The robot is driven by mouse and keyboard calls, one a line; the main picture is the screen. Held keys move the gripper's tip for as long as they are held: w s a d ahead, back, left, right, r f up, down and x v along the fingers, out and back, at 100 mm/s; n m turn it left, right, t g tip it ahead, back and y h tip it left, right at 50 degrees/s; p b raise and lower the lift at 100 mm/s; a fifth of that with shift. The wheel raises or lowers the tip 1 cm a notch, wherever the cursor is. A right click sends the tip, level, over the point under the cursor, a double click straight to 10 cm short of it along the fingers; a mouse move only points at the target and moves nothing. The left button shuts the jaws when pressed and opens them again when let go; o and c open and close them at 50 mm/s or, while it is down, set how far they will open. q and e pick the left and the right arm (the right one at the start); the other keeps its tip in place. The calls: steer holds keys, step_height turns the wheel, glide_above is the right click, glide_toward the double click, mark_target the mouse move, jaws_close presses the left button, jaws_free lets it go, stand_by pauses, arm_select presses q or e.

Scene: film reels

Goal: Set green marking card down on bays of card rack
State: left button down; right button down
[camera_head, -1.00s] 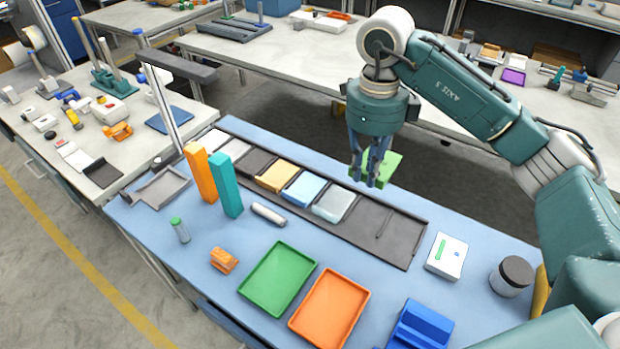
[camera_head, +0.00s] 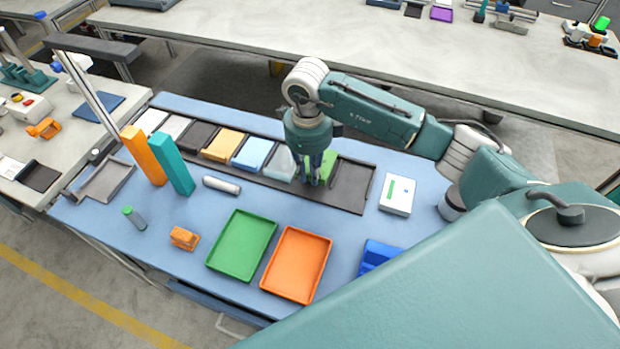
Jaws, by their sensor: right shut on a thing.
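The green marking card (camera_head: 329,164) is in my right gripper (camera_head: 315,181), which is shut on it. My right gripper points down over the right part of the dark card rack (camera_head: 352,187). The card is just right of the pale grey-blue card (camera_head: 280,163), at the left end of the bare bays. The fingers hide part of the card, and I cannot tell whether it touches the rack floor. The rack's other bays hold white, grey, black, tan and light blue cards. My left gripper is not in view.
In front of the rack lie a green tray (camera_head: 239,262), an orange tray (camera_head: 297,283) and a white roll (camera_head: 221,185). Orange (camera_head: 143,157) and teal (camera_head: 174,165) blocks stand at the left. A white box (camera_head: 397,195) lies right of the rack.

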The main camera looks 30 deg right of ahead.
step_height(320, 180, down, 4)
steer(key=shift+r+p, duration=0.25)
steer(key=shift+p, duration=0.05)
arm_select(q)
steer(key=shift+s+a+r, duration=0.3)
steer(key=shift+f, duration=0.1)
arm_select(e)
steer(key=shift+f, duration=0.2)
steer(key=c, duration=1.7)
jaws_free()
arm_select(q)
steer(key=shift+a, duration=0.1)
arm_select(e)
steer(key=shift+r, duration=0.15)
